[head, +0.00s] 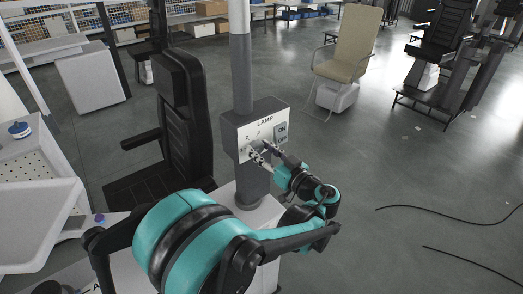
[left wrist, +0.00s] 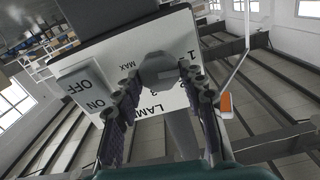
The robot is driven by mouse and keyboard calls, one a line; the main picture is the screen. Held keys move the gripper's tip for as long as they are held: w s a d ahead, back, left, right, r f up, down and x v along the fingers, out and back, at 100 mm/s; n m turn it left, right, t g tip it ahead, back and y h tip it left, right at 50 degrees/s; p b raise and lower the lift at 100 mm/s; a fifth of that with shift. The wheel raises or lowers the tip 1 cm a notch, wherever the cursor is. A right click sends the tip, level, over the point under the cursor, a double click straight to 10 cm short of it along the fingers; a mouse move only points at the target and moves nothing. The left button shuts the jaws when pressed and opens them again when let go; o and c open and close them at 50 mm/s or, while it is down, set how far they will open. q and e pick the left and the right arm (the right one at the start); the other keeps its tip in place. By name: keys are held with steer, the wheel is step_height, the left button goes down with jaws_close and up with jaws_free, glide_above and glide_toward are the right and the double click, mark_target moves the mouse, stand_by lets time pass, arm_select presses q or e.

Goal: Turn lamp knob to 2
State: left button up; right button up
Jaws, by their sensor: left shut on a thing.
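The lamp panel (head: 266,128) is a white plate marked LAMP on a dark box fixed to a grey column. It has an ON/OFF switch (head: 281,133) at its right. In the left wrist view the panel appears turned over, with the switch (left wrist: 84,89) at left and numbers and MAX around a grey knob (left wrist: 158,70). My left gripper (head: 262,152) is at the panel's lower part and covers the knob in the head view. Its two fingers (left wrist: 160,88) are on either side of the knob, shut on it. The knob's exact setting cannot be read. My right gripper does not show.
The grey column (head: 242,70) rises from a white base. A black chair (head: 185,125) stands left of the column, and a beige chair (head: 350,50) stands farther back. Black cables (head: 440,211) lie on the open floor at right.

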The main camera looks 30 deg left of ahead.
arm_select(q)
steer(key=m, duration=0.5)
steer(key=shift+w, duration=0.1)
steer(key=m, duration=0.5)
steer(key=shift+f, duration=0.15)
steer(key=shift+w+m, duration=0.1)
steer(key=shift+m, duration=0.3)
steer(key=o, duration=1.1)
steer(key=v, duration=1.2)
